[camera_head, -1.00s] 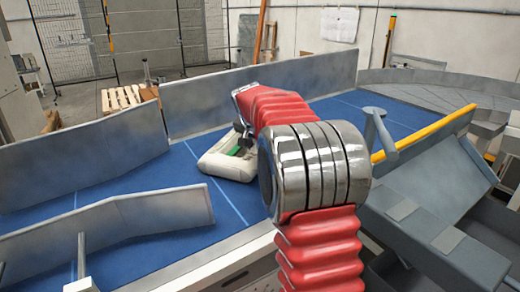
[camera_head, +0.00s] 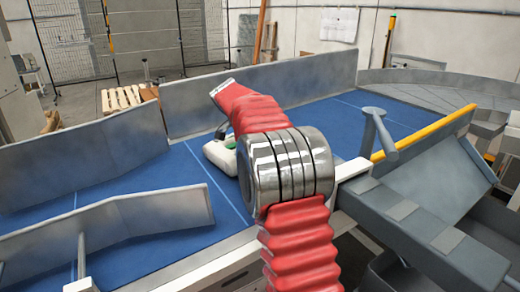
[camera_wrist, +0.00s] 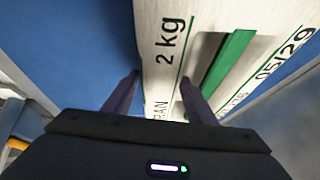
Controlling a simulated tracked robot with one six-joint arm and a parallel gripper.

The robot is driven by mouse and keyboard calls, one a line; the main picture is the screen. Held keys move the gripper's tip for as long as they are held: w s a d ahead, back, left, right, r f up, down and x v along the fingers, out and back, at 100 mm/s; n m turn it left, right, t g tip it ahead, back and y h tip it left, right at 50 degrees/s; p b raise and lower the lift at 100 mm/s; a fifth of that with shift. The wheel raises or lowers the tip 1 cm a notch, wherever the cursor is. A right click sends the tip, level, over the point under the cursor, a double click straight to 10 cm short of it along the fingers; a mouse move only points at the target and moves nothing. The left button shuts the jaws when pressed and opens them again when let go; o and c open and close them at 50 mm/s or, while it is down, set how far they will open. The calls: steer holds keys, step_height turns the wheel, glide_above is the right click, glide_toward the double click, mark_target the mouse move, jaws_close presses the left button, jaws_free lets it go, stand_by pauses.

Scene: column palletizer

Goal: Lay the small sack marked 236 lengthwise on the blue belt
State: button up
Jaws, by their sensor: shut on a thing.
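A pale sack (camera_head: 221,155) with a green mark is at the blue belt (camera_head: 110,205) in the head view, mostly hidden behind my arm. In the wrist view the sack (camera_wrist: 215,70) fills the upper middle and right, with a green bar and the prints "2 kg" and "05/29". I cannot read 236 on it. My gripper (camera_wrist: 160,85) is shut on the sack, with a dark finger on each side of its near left part. I cannot tell whether the sack touches the belt or hangs just above it.
Grey metal side walls (camera_head: 260,92) line the belt at the back, and a lower wall (camera_head: 110,232) stands at the front left. A grey chute (camera_head: 430,225) with a yellow rail (camera_head: 425,132) lies to the right. The belt left of the sack is clear.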

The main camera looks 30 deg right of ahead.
steer(key=shift+s+f, duration=0.1)
steer(key=shift+f, duration=0.15)
steer(key=shift+m+g, duration=0.5)
steer(key=shift+m, duration=0.4)
steer(key=shift+s+a+f, duration=0.15)
steer(key=shift+s+a, duration=0.1)
steer(key=shift+a, duration=0.55)
steer(key=shift+s+a+f, duration=0.1)
steer(key=shift+s+a, duration=0.15)
steer(key=shift+a, duration=0.5)
steer(key=shift+s+a+f, duration=0.1)
steer(key=shift+s+a, duration=0.2)
steer(key=shift+a, duration=0.4)
steer(key=shift+s+a+r, duration=0.1)
steer(key=shift+s+a, duration=0.15)
steer(key=shift+a, duration=0.45)
steer(key=shift+s+a+f, duration=0.1)
steer(key=shift+s+a, duration=0.2)
steer(key=shift+a, duration=0.4)
steer(key=o, duration=1.4)
steer(key=shift+o, duration=0.3)
